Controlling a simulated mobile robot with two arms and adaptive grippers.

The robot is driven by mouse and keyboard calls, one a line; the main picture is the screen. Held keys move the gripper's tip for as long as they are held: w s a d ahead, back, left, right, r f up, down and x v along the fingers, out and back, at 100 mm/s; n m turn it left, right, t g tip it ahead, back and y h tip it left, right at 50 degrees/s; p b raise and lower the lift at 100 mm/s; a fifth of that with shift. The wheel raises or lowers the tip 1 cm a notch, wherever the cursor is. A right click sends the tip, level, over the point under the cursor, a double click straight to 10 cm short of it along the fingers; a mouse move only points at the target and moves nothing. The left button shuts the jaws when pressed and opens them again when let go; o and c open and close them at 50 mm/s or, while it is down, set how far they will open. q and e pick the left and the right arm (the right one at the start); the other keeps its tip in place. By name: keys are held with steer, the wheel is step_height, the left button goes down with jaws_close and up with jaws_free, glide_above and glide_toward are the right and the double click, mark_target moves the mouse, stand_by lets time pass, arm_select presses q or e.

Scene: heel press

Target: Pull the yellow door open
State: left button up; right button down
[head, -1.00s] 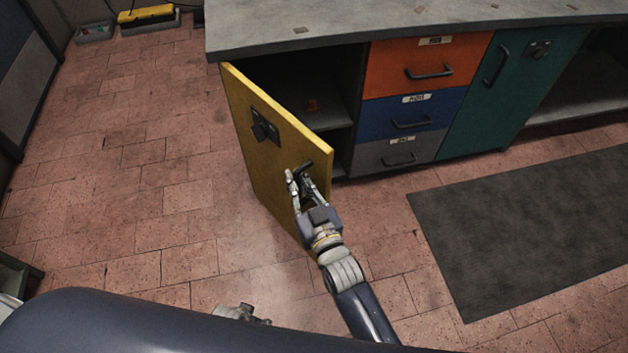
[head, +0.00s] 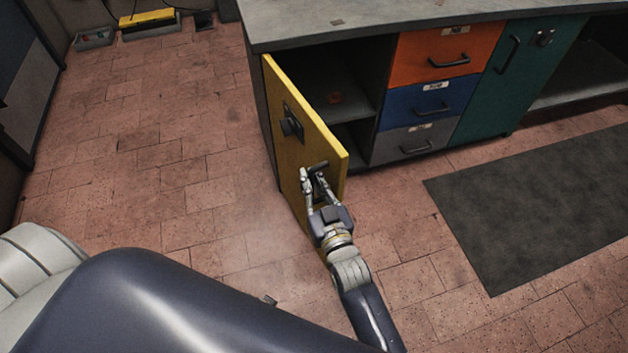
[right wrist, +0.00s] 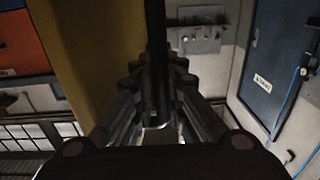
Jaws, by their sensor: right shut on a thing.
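The yellow door (head: 300,130) stands ajar at the left end of the workbench, swung out toward me, with the dark compartment (head: 335,85) showing behind it. A dark latch knob (head: 291,124) sits on its upper face. My right gripper (head: 312,173) is shut on the door's dark handle (head: 318,166) near the free edge. In the right wrist view the handle (right wrist: 157,70) runs upright between the fingers, with the yellow door (right wrist: 97,60) to its left. Only a small part of my left gripper (head: 270,300) shows beyond my left arm; its fingers are hidden.
The grey worktop (head: 370,22) overhangs the cabinet. Orange (head: 440,50), blue (head: 440,100) and grey drawers (head: 400,146) and a green door (head: 500,80) are shut. A dark mat (head: 540,210) lies at right. The tiled floor left of the door is clear.

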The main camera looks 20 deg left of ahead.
steer(key=shift+s+d+f, duration=0.15)
steer(key=shift+d+f, duration=0.05)
steer(key=shift+f, duration=0.25)
steer(key=c, duration=1.9)
jaws_free()
steer(key=shift+c, duration=0.2)
steer(key=shift+r, duration=0.3)
steer(key=v, duration=1.2)
steer(key=shift+d, duration=0.1)
steer(key=shift+c, duration=0.4)
